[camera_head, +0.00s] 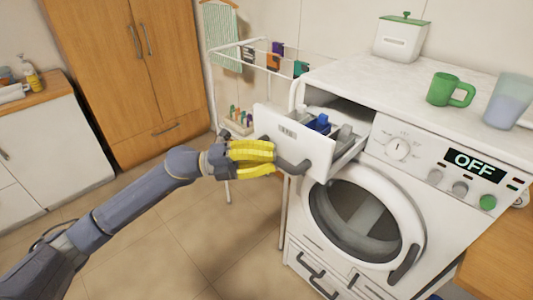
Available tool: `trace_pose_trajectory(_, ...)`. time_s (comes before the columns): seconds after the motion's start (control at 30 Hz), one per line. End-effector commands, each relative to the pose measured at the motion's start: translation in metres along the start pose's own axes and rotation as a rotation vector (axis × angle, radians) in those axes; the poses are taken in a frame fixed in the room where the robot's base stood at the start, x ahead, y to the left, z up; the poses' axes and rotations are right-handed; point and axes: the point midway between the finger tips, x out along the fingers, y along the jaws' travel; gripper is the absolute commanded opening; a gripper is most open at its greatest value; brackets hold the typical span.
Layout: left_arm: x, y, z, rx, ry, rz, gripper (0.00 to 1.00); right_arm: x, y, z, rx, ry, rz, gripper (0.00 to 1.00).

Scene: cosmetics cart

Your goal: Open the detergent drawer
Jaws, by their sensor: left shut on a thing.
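The detergent drawer (295,143) of the white washing machine (385,185) is pulled out at the machine's upper left. Its white front panel stands clear of the machine body, and a blue part and grey parts show inside. A dark grey curved handle (294,166) is on its front. My left gripper (272,158), with yellow fingers, is shut on the handle's left part. My right gripper is not in view.
A green mug (450,90), a glass (508,101) and a white box (401,39) stand on the countertop. A drying rack (240,60) stands behind the drawer. The tiled floor in front is clear. The round machine door (365,215) is closed.

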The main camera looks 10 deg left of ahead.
Motion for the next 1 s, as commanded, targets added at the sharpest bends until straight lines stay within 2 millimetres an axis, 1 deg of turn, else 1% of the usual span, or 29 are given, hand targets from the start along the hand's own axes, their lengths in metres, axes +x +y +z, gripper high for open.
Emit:
trace_pose_trajectory(0.03, 0.001, -0.003, -0.001, 0.001, 0.005, -0.005, 0.00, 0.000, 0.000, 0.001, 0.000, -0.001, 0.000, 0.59)
trace_pose_trajectory(0.3, 0.001, -0.003, -0.001, 0.002, 0.005, -0.005, 0.00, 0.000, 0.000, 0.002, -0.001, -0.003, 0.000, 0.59)
trace_pose_trajectory(0.33, 0.001, -0.003, -0.001, 0.002, 0.005, -0.005, 0.16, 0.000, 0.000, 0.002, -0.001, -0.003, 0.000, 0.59)
trace_pose_trajectory(0.57, 0.001, -0.002, -0.001, 0.001, 0.003, -0.003, 0.43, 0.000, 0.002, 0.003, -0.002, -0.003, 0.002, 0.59)
trace_pose_trajectory(0.87, -0.002, -0.001, 0.000, 0.000, 0.001, -0.001, 0.43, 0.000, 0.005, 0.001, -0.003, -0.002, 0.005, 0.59)
trace_pose_trajectory(1.0, -0.013, 0.000, 0.000, -0.001, 0.000, 0.001, 0.43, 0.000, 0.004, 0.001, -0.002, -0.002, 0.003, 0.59)
